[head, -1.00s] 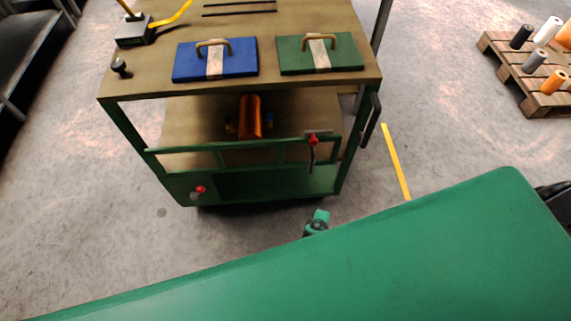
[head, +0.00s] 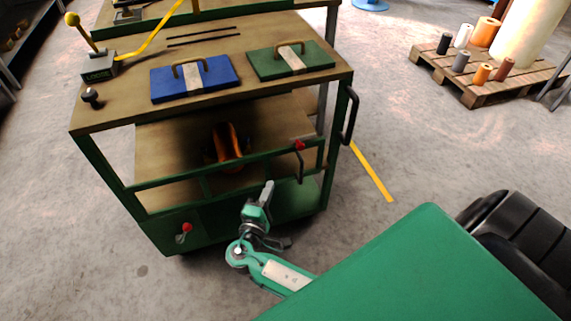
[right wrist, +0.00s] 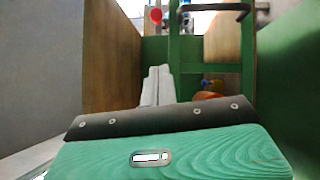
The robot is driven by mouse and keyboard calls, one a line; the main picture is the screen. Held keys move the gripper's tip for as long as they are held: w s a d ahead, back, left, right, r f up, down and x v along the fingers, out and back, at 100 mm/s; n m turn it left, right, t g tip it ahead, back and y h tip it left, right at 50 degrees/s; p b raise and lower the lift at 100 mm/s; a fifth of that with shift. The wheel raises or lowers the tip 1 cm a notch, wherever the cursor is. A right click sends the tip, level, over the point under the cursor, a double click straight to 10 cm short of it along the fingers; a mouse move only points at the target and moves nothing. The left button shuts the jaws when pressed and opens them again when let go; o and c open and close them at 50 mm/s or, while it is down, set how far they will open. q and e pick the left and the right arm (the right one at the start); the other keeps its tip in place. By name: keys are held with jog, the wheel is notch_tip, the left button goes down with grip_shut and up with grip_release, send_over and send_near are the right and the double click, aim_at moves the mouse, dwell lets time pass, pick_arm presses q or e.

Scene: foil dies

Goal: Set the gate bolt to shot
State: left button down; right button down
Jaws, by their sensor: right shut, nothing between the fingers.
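The cart's green front gate (head: 240,176) carries a red-knobbed bolt handle (head: 299,147) near its upper right end. A dark rod hangs down from that red knob. A second red knob (head: 187,227) sits on the green panel at the lower left; I cannot tell its function. My right gripper (head: 268,186) is in front of the gate, below and left of the upper knob, and apart from it. Its grey fingers (right wrist: 158,84) are shut and empty in the right wrist view, where a red knob (right wrist: 156,15) shows beyond them. My left gripper is not in view.
The cart top (head: 120,110) holds a blue lidded plate (head: 215,82), a green one (head: 315,62) and a yellow-knobbed lever (head: 88,42). An orange roll (head: 227,142) lies inside the cart. A black handle (head: 351,115) projects at its right. A pallet (head: 485,93) with rolls stands at right.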

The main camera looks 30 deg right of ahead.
dwell(0.3)
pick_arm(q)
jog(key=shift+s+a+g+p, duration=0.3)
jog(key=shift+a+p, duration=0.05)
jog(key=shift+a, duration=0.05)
pick_arm(e)
jog(key=s+d+x, duration=0.1)
jog(key=s+x, duration=0.1)
jog(key=x, duration=1.1)
jog(key=shift+d, duration=0.35)
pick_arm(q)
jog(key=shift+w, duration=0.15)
pick_arm(e)
jog(key=shift+s+d+r, duration=0.1)
jog(key=shift+s, duration=0.05)
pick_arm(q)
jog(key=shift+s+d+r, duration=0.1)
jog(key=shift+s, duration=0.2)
pick_arm(e)
jog(key=d, duration=0.2)
jog(key=s+d, duration=0.1)
jog(key=d, duration=0.2)
jog(key=shift+s+d, duration=0.1)
jog(key=shift+r, duration=0.1)
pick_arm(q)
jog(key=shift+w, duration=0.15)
